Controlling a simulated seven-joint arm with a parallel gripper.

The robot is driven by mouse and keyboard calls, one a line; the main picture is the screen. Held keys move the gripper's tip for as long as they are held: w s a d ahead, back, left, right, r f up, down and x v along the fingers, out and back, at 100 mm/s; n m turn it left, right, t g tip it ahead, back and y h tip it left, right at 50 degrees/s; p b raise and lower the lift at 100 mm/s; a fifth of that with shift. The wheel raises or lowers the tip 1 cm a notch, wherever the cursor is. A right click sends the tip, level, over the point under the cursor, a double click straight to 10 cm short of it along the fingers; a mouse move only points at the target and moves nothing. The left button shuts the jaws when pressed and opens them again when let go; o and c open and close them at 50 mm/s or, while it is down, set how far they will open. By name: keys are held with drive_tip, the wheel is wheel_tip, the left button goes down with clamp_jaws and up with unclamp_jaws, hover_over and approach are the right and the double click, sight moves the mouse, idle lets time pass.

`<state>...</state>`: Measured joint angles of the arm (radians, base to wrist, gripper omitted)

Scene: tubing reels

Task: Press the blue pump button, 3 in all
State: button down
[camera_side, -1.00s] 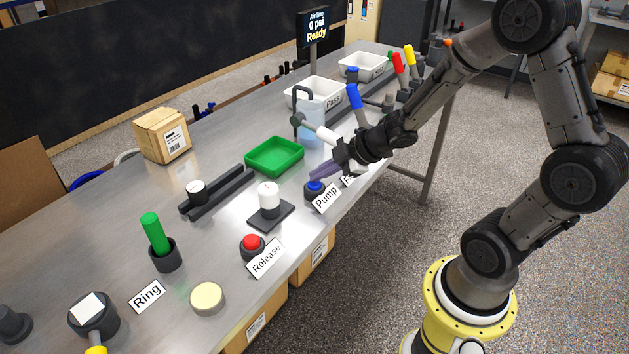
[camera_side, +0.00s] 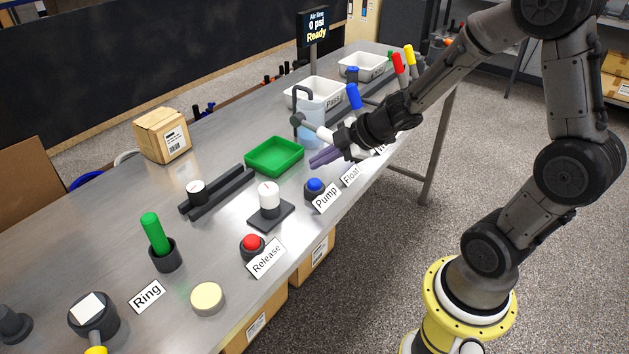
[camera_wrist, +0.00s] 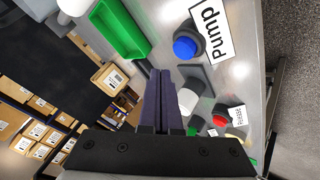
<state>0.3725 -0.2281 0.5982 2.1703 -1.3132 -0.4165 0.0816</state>
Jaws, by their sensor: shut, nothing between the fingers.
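The blue pump button (camera_side: 314,186) sits in a dark round base at the table's front edge, behind the "Pump" label (camera_side: 326,198). My gripper (camera_side: 313,163) is shut and empty, its purple fingers held above and a little behind the button, apart from it. In the wrist view the blue button (camera_wrist: 186,47) shows to the upper right of the closed fingertips (camera_wrist: 160,75), beside its label (camera_wrist: 211,28). The display (camera_side: 317,24) reads "Air line 0 psi Ready".
A red release button (camera_side: 252,242) and a white-topped gauge (camera_side: 269,196) stand left of the pump button. A green tray (camera_side: 275,157) lies behind it. A clear jug-like vessel (camera_side: 310,125) and upright coloured handles (camera_side: 354,97) stand near my wrist.

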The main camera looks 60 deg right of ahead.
drive_tip(key=shift+r, duration=1.5)
drive_tip(key=shift+a+r, duration=0.2)
drive_tip(key=shift+a, duration=0.1)
wheel_tip(320, 180, up, 5)
drive_tip(key=a+t, duration=0.1)
drive_tip(key=a, duration=0.2)
wheel_tip(320, 180, up, 7)
drive_tip(key=m+t+h, duration=0.2)
hover_over(318, 183)
drive_tip(key=a, duration=0.2)
drive_tip(key=s+d+r+m+h, duration=0.25)
drive_tip(key=s+r+m, duration=0.2)
drive_tip(key=s, duration=0.35)
drive_tip(key=s+a+f+m+g+y, duration=0.1)
drive_tip(key=s+a+f+m+g, duration=0.1)
drive_tip(key=s, duration=0.4)
drive_tip(key=s+a+f+m+g+y, duration=0.1)
drive_tip(key=s+a+f+m+g, duration=0.2)
drive_tip(key=s+f, duration=0.4)
drive_tip(key=shift+s+a+f+g, duration=0.2)
drive_tip(key=shift+s+g, duration=0.1)
drive_tip(key=shift+g, duration=0.4)
